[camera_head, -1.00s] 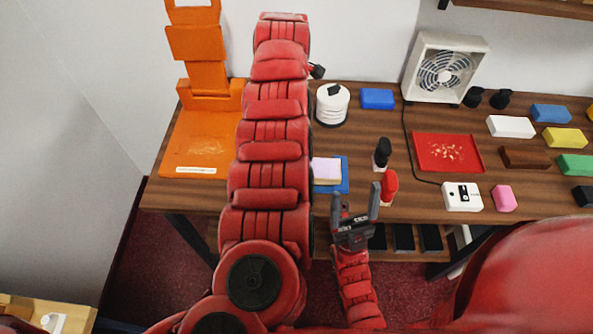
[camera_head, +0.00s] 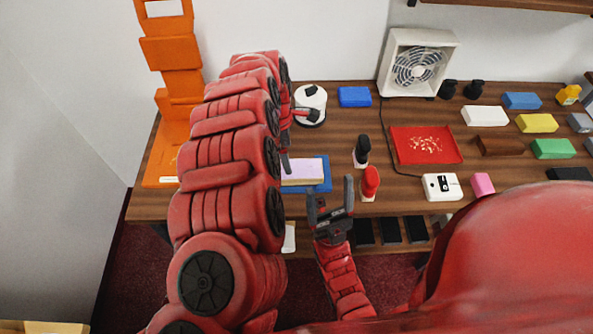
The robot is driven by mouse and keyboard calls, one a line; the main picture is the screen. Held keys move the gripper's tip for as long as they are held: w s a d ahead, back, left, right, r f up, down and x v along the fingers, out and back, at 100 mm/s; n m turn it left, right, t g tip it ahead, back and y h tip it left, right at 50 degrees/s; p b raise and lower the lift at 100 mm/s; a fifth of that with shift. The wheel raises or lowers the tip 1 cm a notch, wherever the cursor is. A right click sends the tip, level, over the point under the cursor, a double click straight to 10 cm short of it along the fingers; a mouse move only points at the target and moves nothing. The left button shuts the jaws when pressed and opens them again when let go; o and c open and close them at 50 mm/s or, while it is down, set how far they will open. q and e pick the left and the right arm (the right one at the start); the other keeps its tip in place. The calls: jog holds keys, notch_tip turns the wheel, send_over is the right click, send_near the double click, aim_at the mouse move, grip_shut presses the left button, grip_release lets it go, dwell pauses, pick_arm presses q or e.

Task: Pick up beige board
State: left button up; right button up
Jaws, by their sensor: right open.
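A small stack of flat boards lies on the near left part of the counter, with a lilac board (camera_head: 305,170) on top of a blue board (camera_head: 322,187). A thin pale, beige-looking edge shows under the lilac one; I cannot tell it clearly. My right gripper (camera_head: 330,192) is open and empty at the counter's front edge, just below and right of the stack. My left gripper (camera_head: 292,140) is above the stack's upper left, partly hidden by my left arm; its jaws are not clear.
A red bottle (camera_head: 370,182) and a black-topped bottle (camera_head: 361,152) stand right of the stack. A red tray (camera_head: 426,145), a white device (camera_head: 442,187) and a fan (camera_head: 418,64) are farther right.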

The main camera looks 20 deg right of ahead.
aim_at(296, 168)
pick_arm(q)
jog(key=shift+d+f, duration=0.15)
jog(key=shift+f, duration=0.8)
jog(key=shift+d+f, duration=0.15)
jog(key=shift+f, duration=0.15)
jog(key=f+p, duration=0.1)
jog(key=d+f, duration=0.1)
jog(key=f, duration=0.1)
jog(key=shift+s+d+f+p, duration=0.15)
jog(key=shift+d+f+p, duration=0.05)
jog(key=shift+p, duration=0.15)
jog(key=shift+s+d+f, duration=0.1)
jog(key=shift+d+f, duration=0.05)
jog(key=shift+f, duration=0.4)
jog(key=c, duration=1.2)
jog(key=shift+r, duration=0.1)
